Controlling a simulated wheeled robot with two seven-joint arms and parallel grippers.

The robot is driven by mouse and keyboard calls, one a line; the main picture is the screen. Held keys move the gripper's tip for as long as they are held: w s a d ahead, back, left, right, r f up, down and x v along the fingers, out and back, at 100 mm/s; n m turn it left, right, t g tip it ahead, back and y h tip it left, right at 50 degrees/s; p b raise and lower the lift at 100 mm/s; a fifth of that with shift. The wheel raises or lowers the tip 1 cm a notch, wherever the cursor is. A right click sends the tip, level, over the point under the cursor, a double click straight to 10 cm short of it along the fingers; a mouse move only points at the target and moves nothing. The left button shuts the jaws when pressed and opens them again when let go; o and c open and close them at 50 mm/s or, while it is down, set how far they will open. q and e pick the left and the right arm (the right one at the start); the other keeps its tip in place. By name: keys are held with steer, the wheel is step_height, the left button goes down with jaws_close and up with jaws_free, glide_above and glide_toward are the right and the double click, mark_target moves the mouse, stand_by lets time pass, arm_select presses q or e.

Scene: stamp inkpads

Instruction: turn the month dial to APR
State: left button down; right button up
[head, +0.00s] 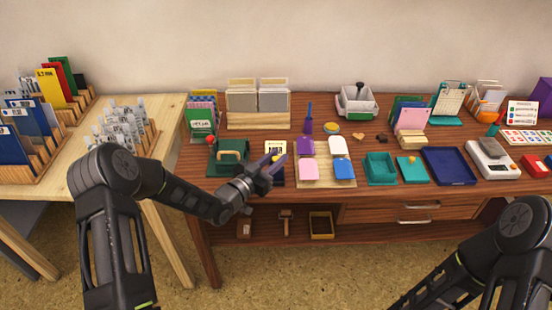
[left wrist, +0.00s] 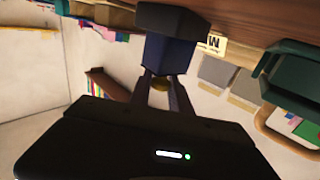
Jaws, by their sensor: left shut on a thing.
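The dial stand is a dark blue block (left wrist: 170,55) in the left wrist view. A card with a black letter M (left wrist: 213,42) stands beside the block. In the head view a yellow-topped card (head: 275,147) shows just behind my left gripper (head: 274,164), which hides most of the stand. I cannot read any month on the dial. My right arm shows at the lower right, but its gripper is not in view.
A green box with a handle (head: 228,157) stands just left of my left gripper. A board (head: 313,182) with pink, purple, white and blue inkpads lies to its right. Teal trays (head: 380,168) and a navy tray (head: 448,166) lie farther right. Card racks line the back.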

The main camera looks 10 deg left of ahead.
stand_by(0.4)
